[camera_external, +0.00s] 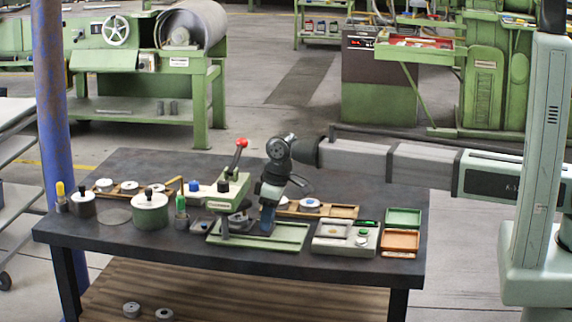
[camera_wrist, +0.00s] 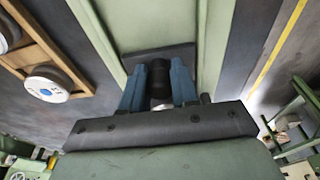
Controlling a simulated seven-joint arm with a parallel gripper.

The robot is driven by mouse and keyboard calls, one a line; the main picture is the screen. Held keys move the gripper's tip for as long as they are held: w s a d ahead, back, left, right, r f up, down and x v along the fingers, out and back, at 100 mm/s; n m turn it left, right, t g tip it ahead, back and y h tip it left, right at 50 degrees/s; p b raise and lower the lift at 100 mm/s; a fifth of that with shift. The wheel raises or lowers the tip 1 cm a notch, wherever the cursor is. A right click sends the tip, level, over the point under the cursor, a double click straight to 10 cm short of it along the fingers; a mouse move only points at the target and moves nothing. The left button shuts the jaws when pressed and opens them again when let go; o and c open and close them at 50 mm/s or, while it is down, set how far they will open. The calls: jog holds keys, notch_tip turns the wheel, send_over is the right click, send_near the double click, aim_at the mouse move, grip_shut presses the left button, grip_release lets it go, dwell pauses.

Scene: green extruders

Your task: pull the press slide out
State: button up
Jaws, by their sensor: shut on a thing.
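The green press (camera_external: 232,190) with its red-knobbed lever (camera_external: 241,143) stands on a flat green base (camera_external: 290,238) on the dark bench. My gripper (camera_external: 267,222) points down over the base, just right of the press body. In the wrist view the blue fingers of my gripper (camera_wrist: 160,78) are shut on a black round handle (camera_wrist: 161,75). A dark plate (camera_wrist: 185,55), which looks like the press slide, lies at this handle between pale green rails (camera_wrist: 215,40). The slide is mostly hidden behind my gripper and the press in the external view.
A wooden tray with round parts (camera_external: 345,211) lies behind the base. A control box (camera_external: 346,238) and green and orange bins (camera_external: 401,240) stand to the right. A green pot (camera_external: 150,212) and bottles stand to the left. The bench's front edge is close to the base.

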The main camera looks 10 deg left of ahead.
jog(key=shift+d, duration=4.15)
jog(key=o, duration=0.7)
jog(key=shift+a, duration=0.1)
jog(key=shift+o, duration=0.2)
jog(key=shift+r, duration=0.1)
notch_tip(320, 180, up, 8)
jog(key=shift+r, duration=0.15)
jog(key=shift+w, duration=0.1)
